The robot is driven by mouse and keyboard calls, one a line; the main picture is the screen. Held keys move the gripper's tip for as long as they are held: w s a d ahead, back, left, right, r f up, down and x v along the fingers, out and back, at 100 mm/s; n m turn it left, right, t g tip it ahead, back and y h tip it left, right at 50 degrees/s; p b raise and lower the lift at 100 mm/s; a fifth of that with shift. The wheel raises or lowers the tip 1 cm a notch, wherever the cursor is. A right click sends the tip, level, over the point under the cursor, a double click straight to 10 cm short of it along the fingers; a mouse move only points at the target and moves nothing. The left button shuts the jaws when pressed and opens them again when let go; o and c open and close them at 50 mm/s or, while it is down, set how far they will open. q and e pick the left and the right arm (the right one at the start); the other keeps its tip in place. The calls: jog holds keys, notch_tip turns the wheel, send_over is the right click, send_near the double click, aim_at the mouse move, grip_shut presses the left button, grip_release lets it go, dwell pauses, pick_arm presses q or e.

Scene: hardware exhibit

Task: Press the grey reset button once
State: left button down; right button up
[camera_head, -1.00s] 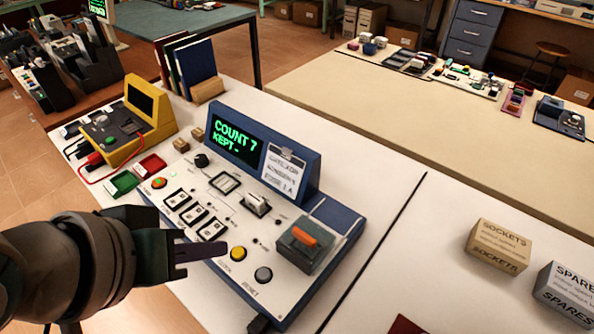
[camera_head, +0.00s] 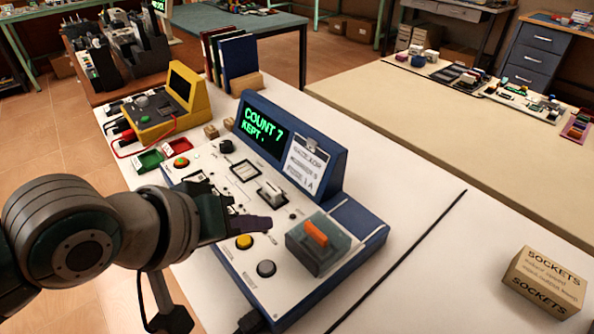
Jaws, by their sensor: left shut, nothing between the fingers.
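The grey reset button (camera_head: 266,268) sits at the front right of the white panel of a blue console (camera_head: 330,200). A yellow button (camera_head: 244,242) is just to its left and behind it. My left gripper (camera_head: 262,225) comes in from the left, shut and empty. Its fingertips are over the panel, behind the grey button and to the right of the yellow one, and appear apart from both. The gripper hides some square switches on the panel. The console screen (camera_head: 262,131) reads "COUNT 7" and "KEPT". My right gripper is not in view.
An orange switch (camera_head: 316,233) under a clear cover stands right of the grey button. A white lever (camera_head: 271,193) stands behind the gripper. A yellow meter (camera_head: 185,100), red and green trays, and upright books (camera_head: 239,62) are farther back. A SOCKETS box (camera_head: 545,281) is at right.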

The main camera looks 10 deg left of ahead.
pick_arm(q)
jog(key=b, duration=0.7)
send_over(266, 267)
jog(key=s, duration=0.1)
jog(key=f, duration=0.7)
jog(key=shift+a, duration=0.2)
jog(key=shift+f, duration=0.5)
jog(key=shift+f, duration=0.1)
dwell(0.4)
jog(key=shift+f, duration=0.3)
jog(key=shift+f+b, duration=0.4)
jog(key=shift+f, duration=0.1)
dwell(0.6)
jog(key=shift+r+p, duration=0.9)
jog(key=shift+p, duration=0.2)
jog(key=shift+r, duration=0.1)
